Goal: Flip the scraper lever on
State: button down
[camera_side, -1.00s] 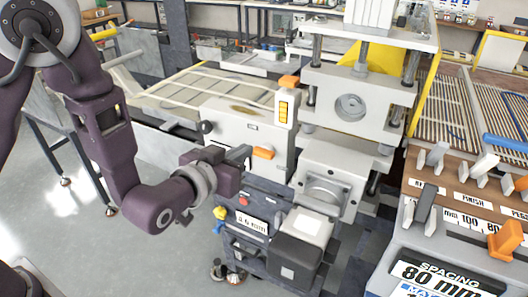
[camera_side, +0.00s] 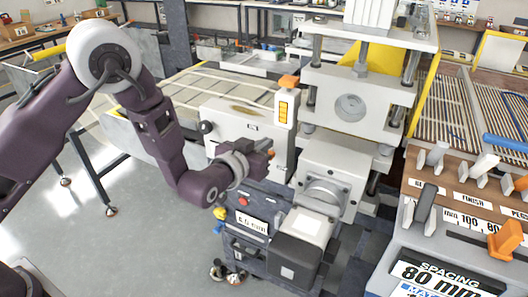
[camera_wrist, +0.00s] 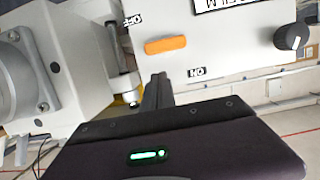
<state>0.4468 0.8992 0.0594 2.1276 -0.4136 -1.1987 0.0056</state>
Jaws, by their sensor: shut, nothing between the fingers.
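The scraper lever is an orange bar (camera_wrist: 167,45) on a pale machine panel (camera_wrist: 235,45). It lies nearly level in the wrist view, between an OFF label (camera_wrist: 133,20) at its upper left and an ON label (camera_wrist: 197,71) at its lower right. My gripper (camera_wrist: 159,80) is shut and empty, its fingertips below the bar in that picture, with a visible gap between them. In the side view my gripper (camera_side: 264,149) is close to the panel and hides most of the lever, leaving only a little orange (camera_side: 271,153) showing.
A black knob (camera_wrist: 291,37) is on the same panel. A press block with a round boss (camera_side: 350,107) stands to the right. A low control unit (camera_side: 262,215) with a red button sits below my gripper. Open floor lies to the left.

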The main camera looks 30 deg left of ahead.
aim_at(274, 154)
notch_tip(274, 154, down, 2)
jog(key=shift+f, duration=0.1)
jog(key=shift+d+f+m+y, duration=0.3)
jog(key=shift+m+y, duration=0.1)
jog(key=shift+m, duration=0.5)
dwell(0.5)
jog(key=m, duration=0.1)
jog(key=d+f+m+y, duration=0.1)
jog(key=shift+s+m, duration=0.1)
jog(key=shift+m, duration=0.3)
jog(key=shift+f+m+t+y, duration=0.3)
jog(key=shift+f+m+y, duration=0.2)
jog(key=shift+f+m, duration=0.8)
jog(key=shift+a+f, duration=0.3)
jog(key=shift+f, duration=0.1)
